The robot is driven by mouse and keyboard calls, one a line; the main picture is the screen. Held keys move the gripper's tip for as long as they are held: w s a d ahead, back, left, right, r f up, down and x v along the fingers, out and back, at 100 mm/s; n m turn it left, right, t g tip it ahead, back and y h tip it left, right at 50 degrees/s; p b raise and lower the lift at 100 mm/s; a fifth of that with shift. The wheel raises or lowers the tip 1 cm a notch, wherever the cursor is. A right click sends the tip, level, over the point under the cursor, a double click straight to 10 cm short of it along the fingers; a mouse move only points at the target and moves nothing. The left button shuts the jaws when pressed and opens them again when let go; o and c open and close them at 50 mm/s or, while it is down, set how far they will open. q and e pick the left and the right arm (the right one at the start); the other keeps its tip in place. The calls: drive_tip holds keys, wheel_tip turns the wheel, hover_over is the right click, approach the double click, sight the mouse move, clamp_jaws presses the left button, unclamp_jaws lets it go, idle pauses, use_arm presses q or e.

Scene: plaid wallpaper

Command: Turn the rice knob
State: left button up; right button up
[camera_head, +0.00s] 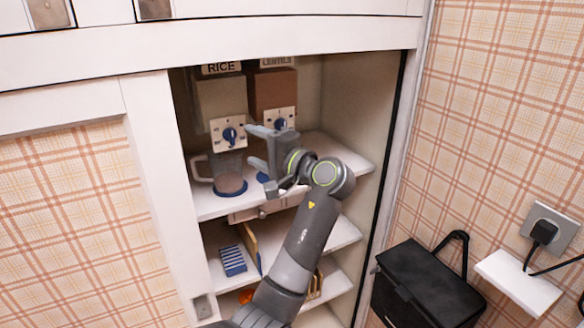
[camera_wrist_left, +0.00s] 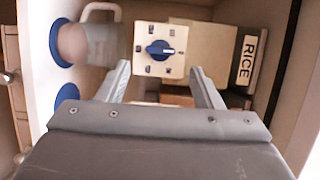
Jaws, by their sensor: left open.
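The rice dispenser (camera_head: 221,97), a beige box labelled RICE, stands on the upper cupboard shelf. Its blue rice knob (camera_head: 230,135) sits on a white dial plate with dark marks. My left gripper (camera_head: 251,144) is open and empty, just right of the knob, with its fingers pointing left. In the left wrist view the knob (camera_wrist_left: 161,50) shows ahead, between the two fingertips (camera_wrist_left: 159,72) and apart from both. The RICE label (camera_wrist_left: 247,60) is at the right there. My right gripper is not in view.
A brown dispenser (camera_head: 273,90) with another blue knob stands to the right, partly behind my gripper. A clear jug (camera_head: 228,172) stands on a blue disc below the rice dial. Cupboard walls enclose both sides. A black bag (camera_head: 428,285) is outside at the right.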

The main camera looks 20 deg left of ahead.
use_arm(q)
drive_tip(key=b+v, duration=0.3)
drive_tip(key=v, duration=0.8)
drive_tip(key=shift+d+r, duration=0.1)
